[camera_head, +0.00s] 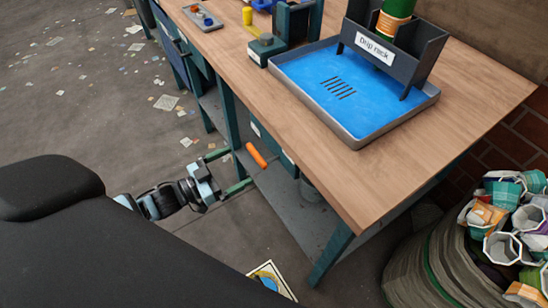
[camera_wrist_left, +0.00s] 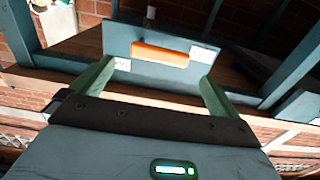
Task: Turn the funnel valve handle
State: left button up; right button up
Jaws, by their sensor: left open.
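An orange bar-shaped handle (camera_head: 256,155) shows below the workbench's front edge. In the left wrist view the orange handle (camera_wrist_left: 160,54) lies nearly level across a blue-grey panel (camera_wrist_left: 122,36) with small white labels. My left gripper (camera_head: 234,169) is open, with its two green fingers apart and pointing toward the handle. In the left wrist view the left gripper (camera_wrist_left: 155,76) has nothing between its fingers, and the handle appears beyond the fingertips, apart from them. No funnel can be made out. My right gripper is not in view.
The wooden workbench (camera_head: 330,150) overhangs a lower shelf (camera_head: 290,205) beside my left gripper. A blue tray (camera_head: 290,80) and the drip rack (camera_head: 376,48) stand on top. A full sack (camera_head: 440,260) stands at the right. Open floor (camera_head: 100,110) with scraps lies at the left.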

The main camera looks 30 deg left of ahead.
aim_at(254, 157)
pick_arm(q)
jog(key=shift+x, duration=3.9)
jog(key=c, duration=1.2)
